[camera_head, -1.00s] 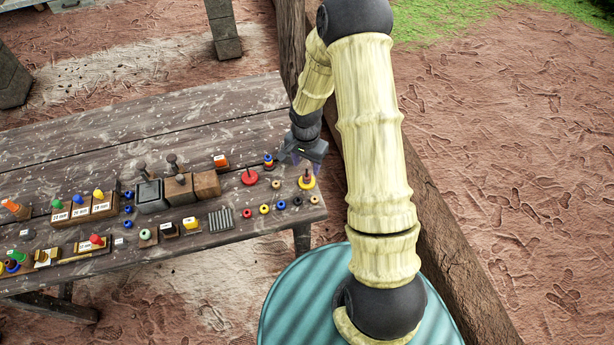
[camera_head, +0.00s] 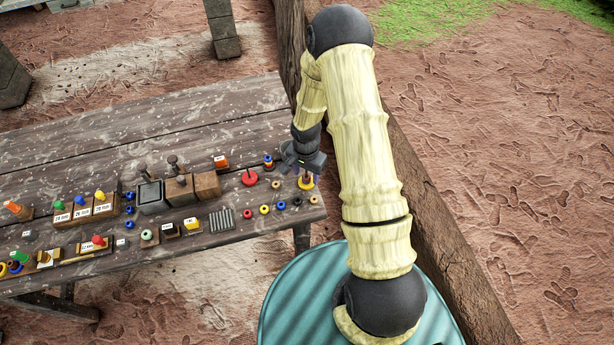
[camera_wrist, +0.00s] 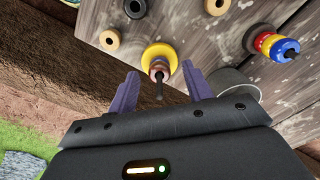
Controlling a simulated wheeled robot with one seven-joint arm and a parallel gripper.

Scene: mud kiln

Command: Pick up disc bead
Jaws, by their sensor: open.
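My gripper (camera_wrist: 160,72) is open, its two purple fingers on either side of a thin dark peg. A wide yellow disc bead (camera_wrist: 158,54) sits around the base of this peg, with a smaller brownish-pink bead (camera_wrist: 159,69) above it. The fingertips look close to this stack; I cannot tell whether they touch it. In the head view my gripper (camera_head: 304,170) hangs over the yellow disc (camera_head: 305,184) at the table's right end and partly hides it. Loose ring beads lie nearby: a black one (camera_wrist: 135,8) and a tan one (camera_wrist: 110,40).
A second peg stack (camera_wrist: 272,45) with red, yellow and blue rings stands close to my gripper. A red disc on a peg (camera_head: 250,178) lies further left. Blocks, labelled trays and small parts crowd the wooden table (camera_head: 130,255). The table's back is clear.

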